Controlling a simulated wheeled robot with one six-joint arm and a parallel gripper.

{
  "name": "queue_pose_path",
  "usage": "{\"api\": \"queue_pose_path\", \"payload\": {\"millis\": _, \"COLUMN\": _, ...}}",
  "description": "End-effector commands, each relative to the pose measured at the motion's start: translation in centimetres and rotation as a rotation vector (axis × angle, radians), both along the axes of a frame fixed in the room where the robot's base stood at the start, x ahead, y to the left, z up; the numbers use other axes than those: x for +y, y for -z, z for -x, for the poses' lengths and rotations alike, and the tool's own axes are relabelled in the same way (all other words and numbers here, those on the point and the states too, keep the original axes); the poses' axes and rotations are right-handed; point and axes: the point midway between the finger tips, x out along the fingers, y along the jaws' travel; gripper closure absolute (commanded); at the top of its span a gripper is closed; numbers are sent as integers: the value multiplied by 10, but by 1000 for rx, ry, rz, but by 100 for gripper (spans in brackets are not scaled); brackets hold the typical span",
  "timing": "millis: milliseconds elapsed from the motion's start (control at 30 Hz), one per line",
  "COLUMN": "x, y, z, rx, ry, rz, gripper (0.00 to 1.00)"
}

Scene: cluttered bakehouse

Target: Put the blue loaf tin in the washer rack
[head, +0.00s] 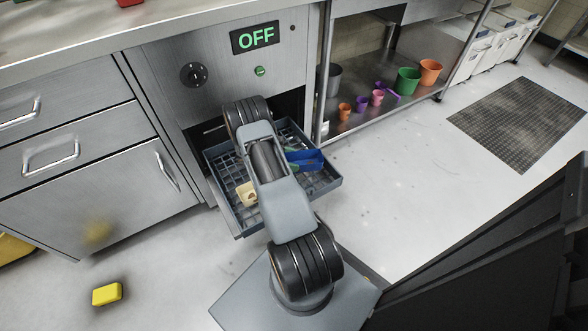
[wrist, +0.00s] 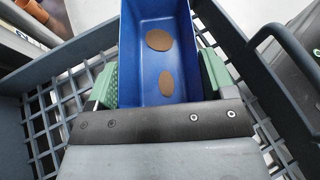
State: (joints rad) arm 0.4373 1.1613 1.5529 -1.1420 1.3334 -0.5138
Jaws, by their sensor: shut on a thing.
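The blue loaf tin (head: 304,160) is a deep blue rectangular tin over the right part of the washer rack in the head view. It also shows in the wrist view (wrist: 154,88), with two brown patches inside. My gripper (wrist: 158,82) has green pads on either side of the tin and is shut on it. The washer rack (head: 331,187) is a grey-blue gridded tray pulled out of the washer; its grid and walls surround the tin in the wrist view (wrist: 262,68). I cannot tell whether the tin touches the rack floor. My arm hides the rack's middle.
A cream-coloured thing (head: 246,194) is in the rack, left of my arm. The washer front (head: 226,75) reads OFF. A lower shelf (head: 350,126) with several coloured cups and pots is at right. A yellow block (head: 107,294) lies on the floor at left.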

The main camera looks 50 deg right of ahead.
Motion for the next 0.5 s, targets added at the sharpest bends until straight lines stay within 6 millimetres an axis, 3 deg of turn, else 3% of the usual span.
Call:
{"api": "queue_pose_path", "payload": {"millis": 333, "x": -13, "y": 16, "z": 1, "rx": -1, "ry": 3, "rz": 1, "gripper": 52}}
{"api": "queue_pose_path", "payload": {"millis": 500, "x": -16, "y": 40, "z": 1, "rx": 1, "ry": 2, "rz": 0, "gripper": 52}}
